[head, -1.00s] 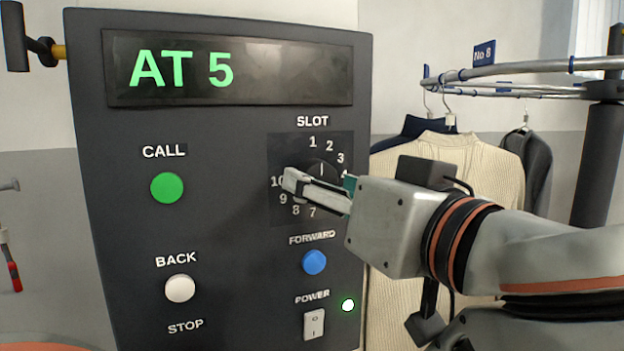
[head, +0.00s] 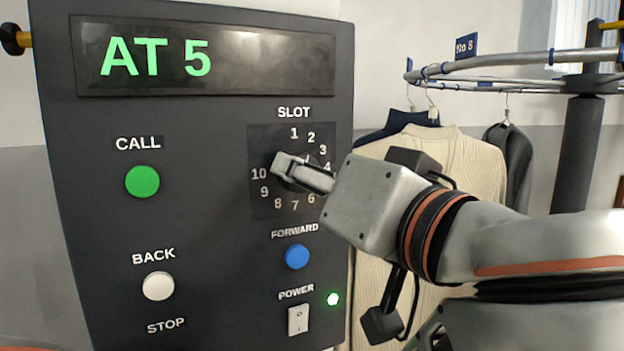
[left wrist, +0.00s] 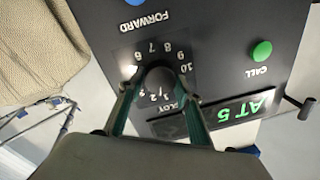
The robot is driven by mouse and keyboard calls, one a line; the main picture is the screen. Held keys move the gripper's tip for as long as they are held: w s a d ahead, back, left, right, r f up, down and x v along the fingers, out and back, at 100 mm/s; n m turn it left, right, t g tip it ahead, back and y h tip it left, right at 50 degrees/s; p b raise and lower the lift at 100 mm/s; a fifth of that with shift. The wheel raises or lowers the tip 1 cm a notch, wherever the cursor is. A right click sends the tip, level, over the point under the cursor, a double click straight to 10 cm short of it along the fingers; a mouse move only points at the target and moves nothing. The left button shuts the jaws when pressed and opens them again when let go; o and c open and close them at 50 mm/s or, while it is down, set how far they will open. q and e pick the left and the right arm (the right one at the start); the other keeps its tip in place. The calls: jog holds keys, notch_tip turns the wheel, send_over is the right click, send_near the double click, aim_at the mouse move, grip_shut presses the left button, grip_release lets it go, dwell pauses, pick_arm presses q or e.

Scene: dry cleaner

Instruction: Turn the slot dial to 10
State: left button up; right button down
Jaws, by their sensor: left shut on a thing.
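The slot dial (head: 303,160) is a dark round knob on the black control panel (head: 215,240), ringed by white numbers. In the head view my left gripper (head: 294,169), its arm reaching in from the right, covers much of it. A short light mark shows at the knob's upper right; I cannot tell exactly which number it points to. In the left wrist view the fingers (left wrist: 161,86) lie on both sides of the dial (left wrist: 160,77), shut on it. The display (head: 205,57) reads AT 5. My right gripper is not in view.
A blue FORWARD button (head: 297,256) and a white POWER switch (head: 298,319) with a lit green lamp sit below the dial. A green CALL button (head: 142,181) and white BACK button (head: 158,286) are at left. Garments (head: 440,180) hang from a rail (head: 500,65) behind my arm.

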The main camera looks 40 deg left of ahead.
aim_at(295, 89)
pick_arm(q)
jog(key=shift+m, duration=0.5)
jog(key=o, duration=1.1)
notch_tip(295, 89, up, 10)
